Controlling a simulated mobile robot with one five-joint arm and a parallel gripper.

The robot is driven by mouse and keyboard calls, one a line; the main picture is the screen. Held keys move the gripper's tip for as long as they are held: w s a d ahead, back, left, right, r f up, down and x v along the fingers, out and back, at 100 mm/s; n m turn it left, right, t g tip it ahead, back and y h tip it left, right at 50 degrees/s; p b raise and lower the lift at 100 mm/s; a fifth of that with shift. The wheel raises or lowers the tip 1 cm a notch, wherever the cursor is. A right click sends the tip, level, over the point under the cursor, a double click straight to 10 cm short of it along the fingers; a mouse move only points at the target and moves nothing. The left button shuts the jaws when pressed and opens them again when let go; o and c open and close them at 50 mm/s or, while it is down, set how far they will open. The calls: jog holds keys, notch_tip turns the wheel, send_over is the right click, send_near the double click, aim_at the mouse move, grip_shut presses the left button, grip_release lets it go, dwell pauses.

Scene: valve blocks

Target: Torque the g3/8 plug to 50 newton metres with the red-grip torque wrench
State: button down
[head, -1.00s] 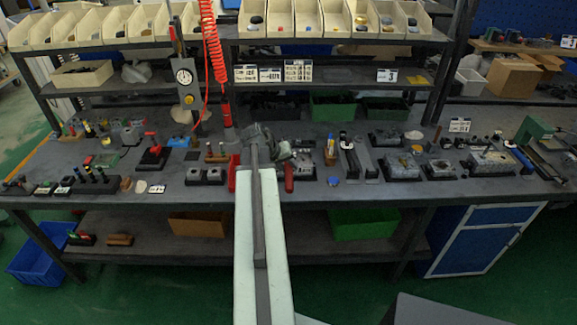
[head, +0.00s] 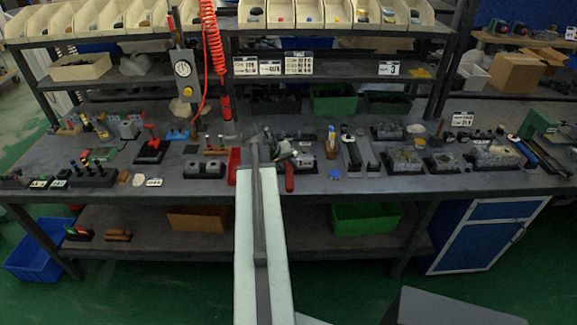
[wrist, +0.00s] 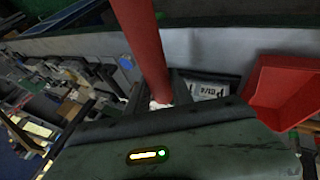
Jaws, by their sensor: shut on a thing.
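My gripper (head: 268,143) is over the middle of the bench at the end of my outstretched arm. It is shut on the red grip (head: 289,178) of the torque wrench, which hangs toward the bench's front edge. In the wrist view the red grip (wrist: 146,45) runs from the top edge down to my gripper (wrist: 162,100). The wrench's head and shaft are hidden or too small to make out. I cannot pick out the g3/8 plug. A grey valve block (head: 304,162) sits just right of my gripper.
A red tray (head: 233,167) lies close left of my gripper and shows at right in the wrist view (wrist: 285,90). More valve blocks (head: 404,160) stand to the right. Small fittings crowd the bench.

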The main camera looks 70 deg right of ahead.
jog(key=shift+f+b, duration=1.35)
jog(key=shift+w, duration=0.1)
dwell(0.5)
jog(key=shift+w+a+m+g+y, duration=0.15)
jog(key=shift+w+m+g, duration=0.15)
jog(key=shift+w+m, duration=0.25)
jog(key=shift+w+a+m+g+y, duration=0.15)
jog(key=shift+w+m+g, duration=0.2)
jog(key=shift+w, duration=0.3)
jog(key=shift+w, duration=0.1)
jog(key=shift+w+a+m+g+y, duration=0.2)
jog(key=shift+w+m+g+y, duration=0.15)
jog(key=shift+w+m, duration=0.7)
jog(key=shift+w, duration=0.1)
jog(key=shift+w+m+g+y, duration=0.35)
jog(key=shift+w+m, duration=0.4)
jog(key=shift+w, duration=0.6)
